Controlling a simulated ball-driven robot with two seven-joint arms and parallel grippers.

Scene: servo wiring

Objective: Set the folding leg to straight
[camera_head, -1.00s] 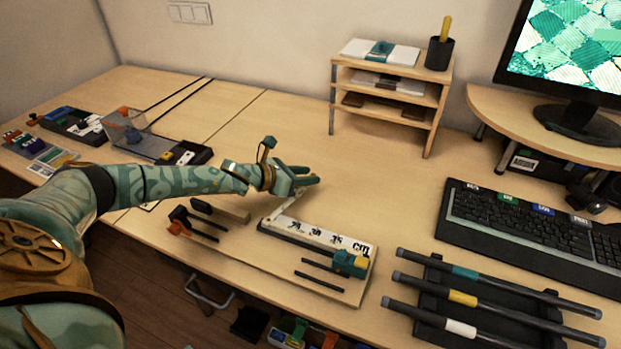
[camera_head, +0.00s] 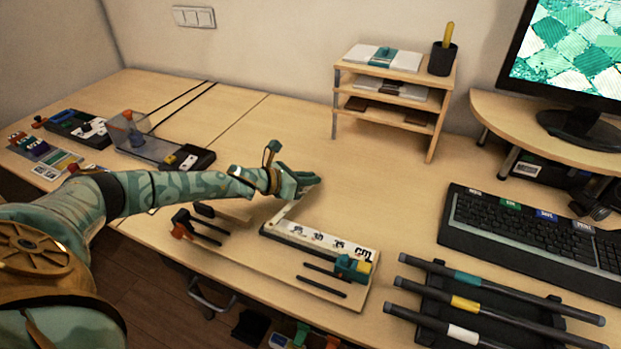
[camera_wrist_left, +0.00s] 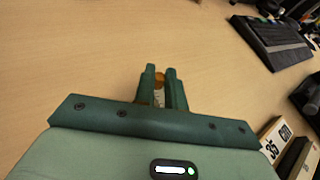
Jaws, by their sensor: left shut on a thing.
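The folding leg (camera_head: 285,212) is a pale narrow bar. The fingers hide most of the leg there. My right gripper is not in view.
A rod rack (camera_head: 490,300) and keyboard (camera_head: 540,235) are at right. The table behind the gripper is clear.

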